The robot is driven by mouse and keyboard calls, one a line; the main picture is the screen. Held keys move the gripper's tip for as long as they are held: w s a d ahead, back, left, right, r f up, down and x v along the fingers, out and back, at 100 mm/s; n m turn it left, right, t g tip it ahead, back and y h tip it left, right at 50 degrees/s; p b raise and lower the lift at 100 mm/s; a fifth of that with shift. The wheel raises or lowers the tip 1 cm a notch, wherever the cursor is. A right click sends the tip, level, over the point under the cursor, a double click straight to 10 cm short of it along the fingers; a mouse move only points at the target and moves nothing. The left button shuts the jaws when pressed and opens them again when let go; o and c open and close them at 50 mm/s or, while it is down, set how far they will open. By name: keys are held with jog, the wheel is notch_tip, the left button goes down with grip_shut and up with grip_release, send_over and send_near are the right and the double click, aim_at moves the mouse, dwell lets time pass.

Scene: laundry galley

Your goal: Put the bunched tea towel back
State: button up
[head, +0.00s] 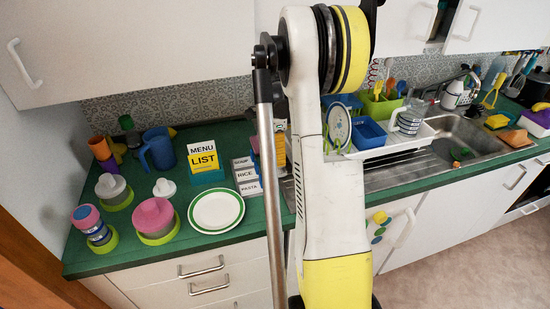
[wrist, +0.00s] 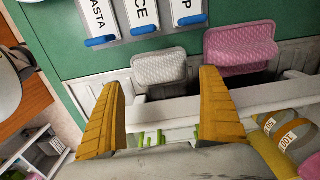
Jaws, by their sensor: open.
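My gripper (wrist: 161,80) is open, its two orange fingers wide apart and nothing held between them. A white waffle-textured cloth-like piece (wrist: 160,68) lies just past the fingertips, in line with the gap. A pink textured piece of similar shape (wrist: 241,49) lies to its right, beyond the right finger. Either could be the tea towel; I cannot tell which, nor whether one is bunched. I cannot make out either piece in the head view, where my arm covers the middle of the counter.
PASTA, RICE and SOUP labelled boxes (wrist: 145,14) stand on the green counter (wrist: 72,62). A white bar (wrist: 232,98) crosses near the fingers. The white dish rack (head: 405,141) and sink (head: 463,135) are at right. A green-rimmed plate (head: 216,211) lies at left.

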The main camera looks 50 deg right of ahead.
notch_tip(320, 180, up, 8)
jog(key=p, duration=0.2)
jog(key=w+a+r+n+t, duration=0.15)
jog(key=a+r+n, duration=0.4)
jog(key=a, duration=0.55)
jog(key=s+a+r+n+t, duration=0.1)
jog(key=s+a+n, duration=0.3)
jog(key=a, duration=0.5)
jog(key=s+a+r+n+t, duration=0.1)
jog(key=s+a+n+t, duration=0.1)
jog(key=a+n, duration=0.7)
jog(key=s+a+r+n+t, duration=0.1)
jog(key=s+a+n, duration=0.4)
jog(key=a, duration=0.6)
jog(key=shift+s+n+t, duration=0.35)
jog(key=shift+n+t, duration=0.3)
jog(key=shift+t, duration=0.2)
